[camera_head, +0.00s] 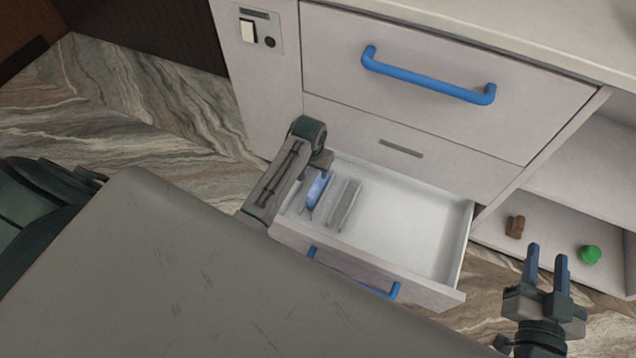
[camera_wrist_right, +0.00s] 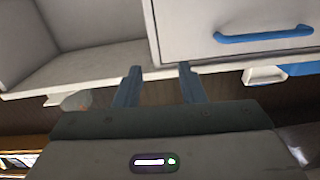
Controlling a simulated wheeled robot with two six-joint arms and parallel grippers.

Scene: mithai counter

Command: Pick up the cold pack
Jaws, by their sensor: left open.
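The lower drawer (camera_head: 412,222) is pulled open. At its left end lies a bright blue item (camera_head: 316,192), which looks like the cold pack; a grey slab-like item (camera_head: 346,205) lies beside it to the right. My left gripper (camera_head: 321,168) points down into the drawer's left end, right at the blue item. My own wrist hides most of its fingers, and I cannot tell whether they touch the item. My right gripper (camera_head: 547,262) is open and empty at the lower right; its two blue fingers also show apart in the right wrist view (camera_wrist_right: 158,80).
A closed upper drawer (camera_head: 430,120) with a blue handle (camera_head: 428,76) is above the open one. An open shelf (camera_head: 560,238) at right holds a brown block (camera_head: 515,226) and a green object (camera_head: 589,254). The drawer's right part is empty.

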